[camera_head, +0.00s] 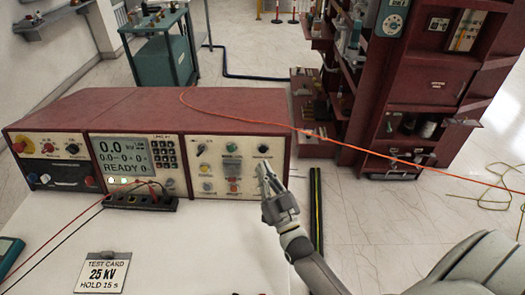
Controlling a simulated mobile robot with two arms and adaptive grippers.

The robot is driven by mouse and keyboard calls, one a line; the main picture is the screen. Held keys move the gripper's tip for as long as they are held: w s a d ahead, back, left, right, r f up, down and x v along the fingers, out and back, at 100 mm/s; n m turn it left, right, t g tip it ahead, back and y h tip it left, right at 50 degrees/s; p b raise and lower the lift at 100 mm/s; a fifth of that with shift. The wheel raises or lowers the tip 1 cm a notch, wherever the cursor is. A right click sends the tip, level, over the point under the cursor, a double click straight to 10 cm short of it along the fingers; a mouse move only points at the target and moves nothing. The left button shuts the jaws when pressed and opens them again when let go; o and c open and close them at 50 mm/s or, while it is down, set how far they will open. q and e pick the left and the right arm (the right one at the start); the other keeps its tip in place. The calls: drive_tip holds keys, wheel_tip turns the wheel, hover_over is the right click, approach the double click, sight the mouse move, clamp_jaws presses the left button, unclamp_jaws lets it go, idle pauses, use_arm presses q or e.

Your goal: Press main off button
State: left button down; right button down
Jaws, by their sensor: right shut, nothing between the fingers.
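The red-cased control console (200,107) stands on the white table. Its right-hand panel (219,193) carries several small knobs and buttons, including an orange-red button (233,180). The labels are too small to read, so I cannot tell which is the main off button. My right gripper (264,168) is shut and empty. Its tips appear in front of the right edge of this panel, below a black knob (263,149). I cannot tell whether they touch the panel. My left gripper is not in view.
The console's display (123,156) reads "0.0 kV" and "READY". A red mushroom button (19,147) is at its far left. A test card (101,272) lies on the table (190,250). An orange cable (350,146) crosses behind my gripper towards red shelving (425,80).

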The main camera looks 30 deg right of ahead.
sight(263, 150)
drive_tip(key=shift+w+d+f+b, duration=0.35)
drive_tip(key=shift+w+d+b, duration=0.4)
drive_tip(key=shift+w, duration=0.4)
drive_tip(key=shift+w+d+f+b, duration=0.35)
drive_tip(key=shift+w+d+b, duration=0.25)
drive_tip(key=shift+w+b, duration=0.45)
drive_tip(key=shift+w+d+f+b, duration=0.35)
drive_tip(key=shift+w+d+b, duration=0.3)
drive_tip(key=shift+w, duration=0.65)
drive_tip(key=shift+w+d, duration=0.1)
drive_tip(key=shift+w+d, duration=0.15)
drive_tip(key=shift+w, duration=0.15)
drive_tip(key=shift+w+d+f+b, duration=0.2)
drive_tip(key=shift+w+b, duration=0.15)
drive_tip(key=shift+b, duration=0.2)
drive_tip(key=shift+s+r, duration=0.1)
drive_tip(key=shift+s+a+r+p, duration=0.15)
drive_tip(key=shift+s+a+p, duration=0.3)
drive_tip(key=shift+s+p, duration=0.2)
